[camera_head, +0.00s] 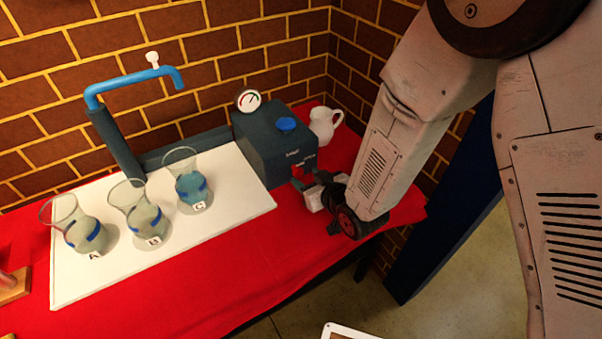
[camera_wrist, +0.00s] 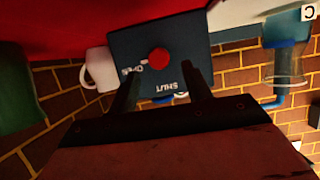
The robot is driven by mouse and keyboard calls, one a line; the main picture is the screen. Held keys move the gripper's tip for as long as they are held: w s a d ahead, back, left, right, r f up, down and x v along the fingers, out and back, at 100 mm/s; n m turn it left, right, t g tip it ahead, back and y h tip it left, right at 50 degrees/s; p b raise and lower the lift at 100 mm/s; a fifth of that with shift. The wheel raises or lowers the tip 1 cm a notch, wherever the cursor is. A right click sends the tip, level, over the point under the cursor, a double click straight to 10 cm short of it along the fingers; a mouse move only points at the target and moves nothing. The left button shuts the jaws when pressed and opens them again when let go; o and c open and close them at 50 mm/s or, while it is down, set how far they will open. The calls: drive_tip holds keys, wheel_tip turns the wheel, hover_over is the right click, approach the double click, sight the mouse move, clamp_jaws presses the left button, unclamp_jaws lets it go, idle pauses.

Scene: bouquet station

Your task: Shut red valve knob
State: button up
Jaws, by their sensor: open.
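The red valve knob (camera_wrist: 158,58) is a round knob on the front face of a dark valve box (camera_wrist: 178,36). In the wrist view, which is upside down, the words OPEN and SHUT are on that face beside the knob. Which word the knob points to cannot be told. In the head view the dark box (camera_head: 265,150) stands at the back of the table, and my gripper (camera_head: 302,180) is right in front of its face. My gripper's fingers (camera_wrist: 161,76) are spread apart, with the knob framed between and just beyond the tips. Contact does not show.
Three glass vases with blue bands, A (camera_head: 78,225), B (camera_head: 140,212) and C (camera_head: 190,185), stand on a white board (camera_head: 205,238) to the left. A blue faucet (camera_head: 135,78) rises behind them.

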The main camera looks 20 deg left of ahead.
sight(300, 172)
drive_tip(key=shift+x, duration=2.2)
drive_tip(key=c, duration=0.9)
drive_tip(key=shift+c, duration=0.2)
